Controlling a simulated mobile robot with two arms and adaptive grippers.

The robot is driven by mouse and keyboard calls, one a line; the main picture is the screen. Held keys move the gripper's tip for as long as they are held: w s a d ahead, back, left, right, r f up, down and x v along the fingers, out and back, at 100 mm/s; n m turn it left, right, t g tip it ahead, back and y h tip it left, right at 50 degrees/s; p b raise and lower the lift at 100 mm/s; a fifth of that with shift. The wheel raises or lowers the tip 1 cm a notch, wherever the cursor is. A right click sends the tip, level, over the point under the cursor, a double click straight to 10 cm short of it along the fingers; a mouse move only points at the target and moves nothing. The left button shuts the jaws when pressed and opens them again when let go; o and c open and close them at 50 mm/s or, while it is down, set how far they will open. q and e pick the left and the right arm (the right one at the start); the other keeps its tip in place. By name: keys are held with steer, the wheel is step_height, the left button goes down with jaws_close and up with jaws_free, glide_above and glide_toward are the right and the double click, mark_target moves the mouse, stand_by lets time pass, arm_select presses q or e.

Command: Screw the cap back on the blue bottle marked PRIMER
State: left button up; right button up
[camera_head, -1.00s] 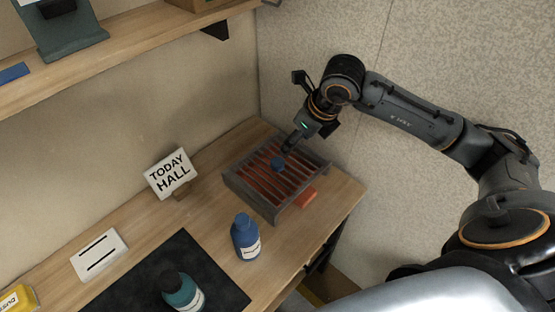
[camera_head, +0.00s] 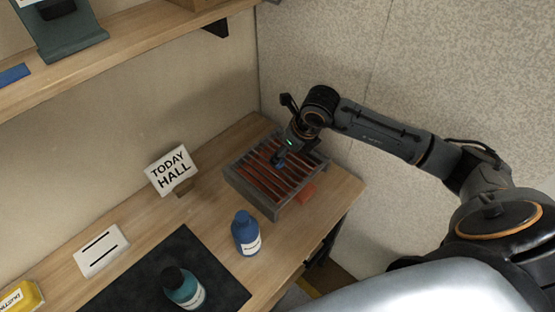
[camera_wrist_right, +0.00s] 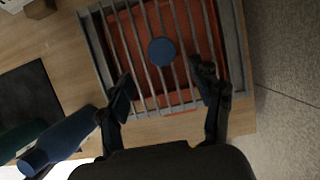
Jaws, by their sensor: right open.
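The blue bottle (camera_head: 246,235) stands upright on the wooden bench in the head view, with a white label whose print is too small to read. It also shows in the right wrist view (camera_wrist_right: 62,140) at the left. A round blue cap (camera_wrist_right: 161,52) lies on the bars of a grey slatted rack (camera_wrist_right: 92,45); in the head view the rack (camera_head: 255,196) stands at the back right of the bench. My right gripper (camera_wrist_right: 163,90) is open and empty above the rack, with its fingers apart on either side of the cap in the picture. In the head view the gripper (camera_head: 280,160) largely hides the cap. My left gripper is not in view.
A teal bottle with a black top (camera_head: 182,288) stands on a black mat (camera_head: 225,284). A TODAY HALL sign (camera_head: 171,170), a white slotted plate (camera_head: 101,250) and a yellow item (camera_head: 22,297) are on the bench. A shelf (camera_head: 130,52) and walls bound the back and right.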

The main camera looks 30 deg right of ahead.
steer(key=shift+w+f, duration=0.15)
steer(key=shift+f, duration=0.1)
steer(key=p+x, duration=0.1)
steer(key=x, duration=0.2)
steer(key=shift+w+f+p, duration=0.25)
steer(key=shift+w+p, duration=0.1)
steer(key=shift+w+f, duration=0.15)
steer(key=shift+f, duration=0.3)
steer(key=c, duration=0.9)
